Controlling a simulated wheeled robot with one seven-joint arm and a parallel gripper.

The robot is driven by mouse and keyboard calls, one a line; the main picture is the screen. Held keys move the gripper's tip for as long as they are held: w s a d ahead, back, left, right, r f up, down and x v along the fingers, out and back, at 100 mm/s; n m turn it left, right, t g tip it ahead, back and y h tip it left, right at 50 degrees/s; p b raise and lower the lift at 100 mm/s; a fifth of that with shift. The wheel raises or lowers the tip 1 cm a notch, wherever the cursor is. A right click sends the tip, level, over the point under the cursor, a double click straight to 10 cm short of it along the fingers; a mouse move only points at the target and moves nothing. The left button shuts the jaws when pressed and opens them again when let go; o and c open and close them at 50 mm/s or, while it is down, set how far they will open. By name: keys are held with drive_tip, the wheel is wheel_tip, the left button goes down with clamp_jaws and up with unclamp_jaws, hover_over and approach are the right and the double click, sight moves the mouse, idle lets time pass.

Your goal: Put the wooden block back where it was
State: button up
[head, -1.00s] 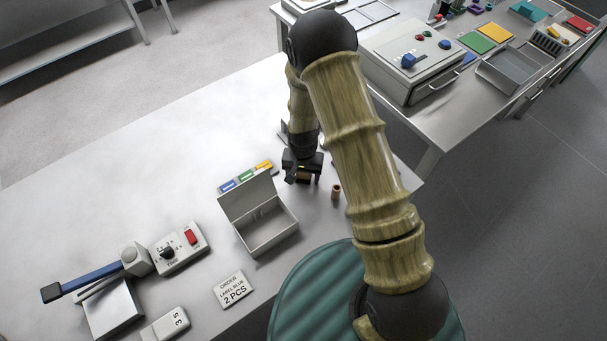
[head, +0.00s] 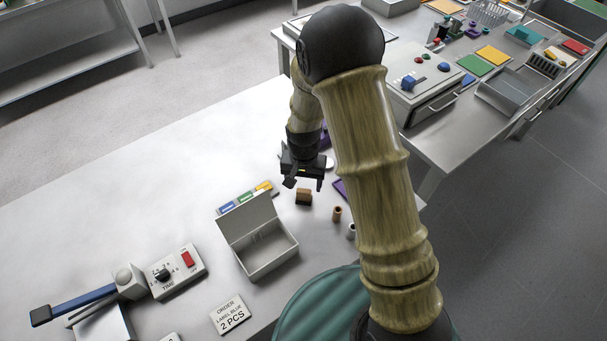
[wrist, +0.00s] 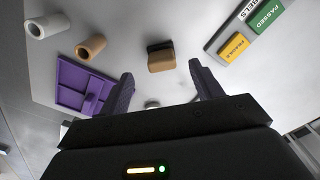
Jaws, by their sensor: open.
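The wooden block (head: 304,197) is small and brown with a dark base layer. It stands on the white table (head: 130,165), to the right of the open box. My gripper (head: 306,184) is open and empty, a little above and behind the block in the head view. In the wrist view the block (wrist: 161,57) lies beyond the tips of my two spread fingers (wrist: 160,78), and I see a gap between them and it.
An open grey box (head: 262,247) stands left of the block, with coloured labels (head: 245,198) behind it. A brown tube (wrist: 91,47), a white tube (wrist: 47,26) and a purple tray (wrist: 84,88) are near. A sign (head: 229,314) lies in front.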

sight(305, 193)
drive_tip(key=shift+r+b, duration=0.3)
drive_tip(key=shift+r, duration=1.85)
drive_tip(key=s+d+r+n+t, duration=0.2)
drive_tip(key=s+d+r, duration=0.9)
drive_tip(key=d, duration=0.2)
drive_tip(key=shift+s+d+t, duration=0.3)
drive_tip(key=shift+s+d, duration=0.05)
drive_tip(key=shift+d, duration=0.05)
drive_tip(key=shift+r, duration=0.1)
